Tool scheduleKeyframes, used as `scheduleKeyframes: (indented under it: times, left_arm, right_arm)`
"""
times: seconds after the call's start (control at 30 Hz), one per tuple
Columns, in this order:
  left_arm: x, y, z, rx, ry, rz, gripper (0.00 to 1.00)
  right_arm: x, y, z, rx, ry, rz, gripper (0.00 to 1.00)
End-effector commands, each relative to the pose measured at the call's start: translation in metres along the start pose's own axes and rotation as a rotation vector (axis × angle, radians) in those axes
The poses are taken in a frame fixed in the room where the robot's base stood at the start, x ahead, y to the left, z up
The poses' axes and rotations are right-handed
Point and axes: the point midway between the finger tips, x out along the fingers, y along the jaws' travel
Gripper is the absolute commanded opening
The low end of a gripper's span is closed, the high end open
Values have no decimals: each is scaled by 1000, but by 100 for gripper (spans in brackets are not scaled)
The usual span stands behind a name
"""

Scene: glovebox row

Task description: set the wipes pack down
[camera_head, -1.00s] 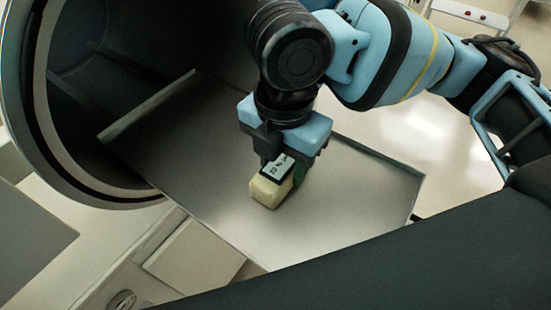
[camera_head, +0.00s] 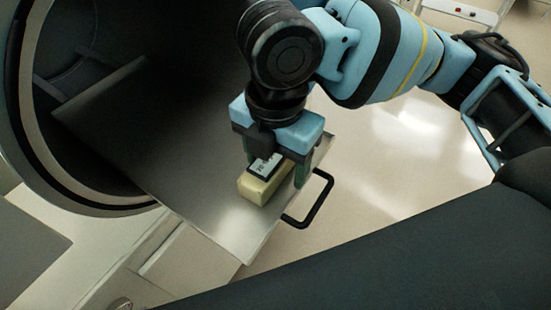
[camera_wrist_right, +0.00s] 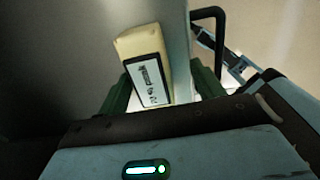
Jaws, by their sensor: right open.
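The wipes pack (camera_head: 257,191) is a pale yellow block with a black-bordered white label on top. It appears to rest flat on the grey metal tray (camera_head: 190,185), near the tray's edge by the black handle. My right gripper (camera_head: 277,172) points down over it, jaws open. In the right wrist view the pack (camera_wrist_right: 128,46) lies between the green fingers (camera_wrist_right: 160,88), with a clear gap at the right finger. The pack's far end is partly hidden by the gripper in the head view. My left gripper is out of view.
The tray runs into a dark round chamber opening (camera_head: 28,130) at the left. A black loop handle (camera_head: 322,205) sticks out from the tray's right edge. Pale floor (camera_head: 380,160) lies open to the right. A dark panel (camera_head: 400,245) fills the lower right.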

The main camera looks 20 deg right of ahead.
Motion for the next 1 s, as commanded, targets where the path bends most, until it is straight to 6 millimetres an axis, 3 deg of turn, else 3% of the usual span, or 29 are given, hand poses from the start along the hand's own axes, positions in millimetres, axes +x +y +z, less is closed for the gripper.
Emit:
scheduleKeyframes:
  times: [0.4, 0.6, 1.0]
  left_arm:
    - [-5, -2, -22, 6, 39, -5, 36]
    - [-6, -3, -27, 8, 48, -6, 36]
    - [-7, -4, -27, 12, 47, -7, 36]
  right_arm:
    - [-80, 1, 0, 1, -2, 6, 67]
    - [-108, 1, 0, 0, -1, 3, 67]
    - [-119, 0, 0, 0, 2, -2, 67]
